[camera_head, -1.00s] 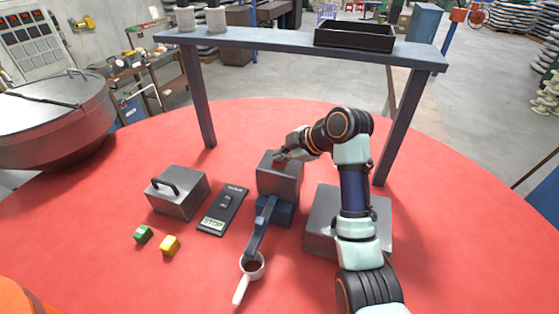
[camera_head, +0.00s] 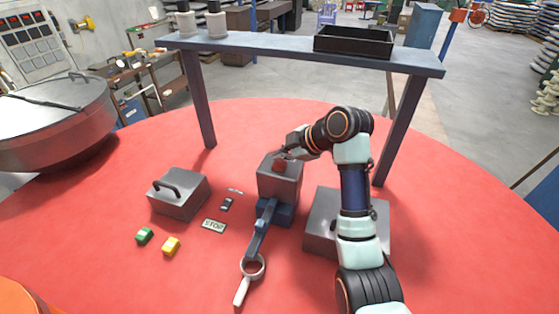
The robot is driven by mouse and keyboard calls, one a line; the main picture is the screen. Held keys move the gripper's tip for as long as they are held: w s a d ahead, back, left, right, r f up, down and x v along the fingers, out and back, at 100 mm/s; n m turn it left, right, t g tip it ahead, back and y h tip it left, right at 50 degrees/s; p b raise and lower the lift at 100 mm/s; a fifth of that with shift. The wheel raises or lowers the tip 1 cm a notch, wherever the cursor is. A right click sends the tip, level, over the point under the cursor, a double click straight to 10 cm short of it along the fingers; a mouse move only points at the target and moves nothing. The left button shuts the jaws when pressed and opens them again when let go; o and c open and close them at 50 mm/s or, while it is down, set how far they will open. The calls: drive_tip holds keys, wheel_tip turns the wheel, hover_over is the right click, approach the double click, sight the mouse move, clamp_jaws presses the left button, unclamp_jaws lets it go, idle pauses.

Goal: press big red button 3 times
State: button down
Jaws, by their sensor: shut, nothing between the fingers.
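My gripper (camera_head: 284,153) is shut and empty. It is just behind and above the button in the picture, with its tips close to the button's far side.
A blue shelf frame (camera_head: 270,43) spans behind.

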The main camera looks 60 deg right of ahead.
sight(281, 165)
drive_tip(key=shift+r, duration=0.15)
wheel_tip(281, 165, up, 5)
drive_tip(key=p, duration=0.4)
idle(0.7)
idle(1.3)
